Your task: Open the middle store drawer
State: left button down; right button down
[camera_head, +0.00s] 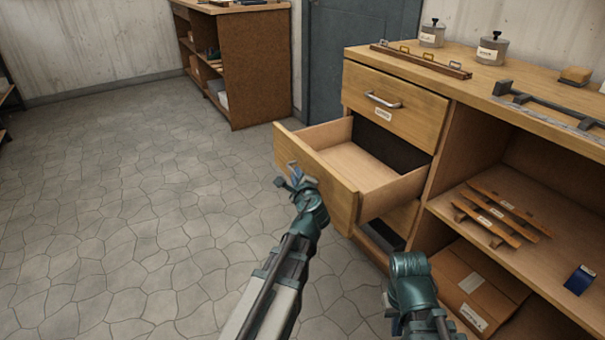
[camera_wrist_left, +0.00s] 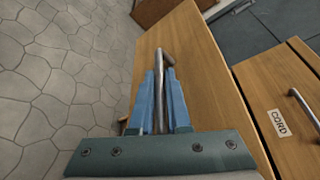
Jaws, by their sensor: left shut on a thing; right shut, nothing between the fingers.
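The middle store drawer (camera_head: 335,183) is pulled well out of the wooden cabinet, below the closed top drawer (camera_head: 392,100). Its inside looks empty. My left gripper (camera_head: 296,174) is at the drawer's front, shut on its metal bar handle (camera_wrist_left: 158,65). In the left wrist view the blue fingers (camera_wrist_left: 160,100) close around the bar against the wooden drawer front (camera_wrist_left: 190,55). My right gripper (camera_head: 393,303) is low in front of the cabinet, apart from the drawer and empty; its fingers are mostly hidden by my wrist.
A lower drawer (camera_head: 400,217) sits beneath the open one. The right-hand shelves hold wooden strips (camera_head: 500,212), a cardboard box (camera_head: 475,290) and a blue box (camera_head: 580,279). Tins (camera_head: 492,50) stand on the cabinet top. The stone floor (camera_head: 130,200) at left is clear.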

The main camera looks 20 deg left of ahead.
pick_arm(q)
jog(key=shift+s, duration=0.15)
jog(key=c, duration=0.9)
grip_release()
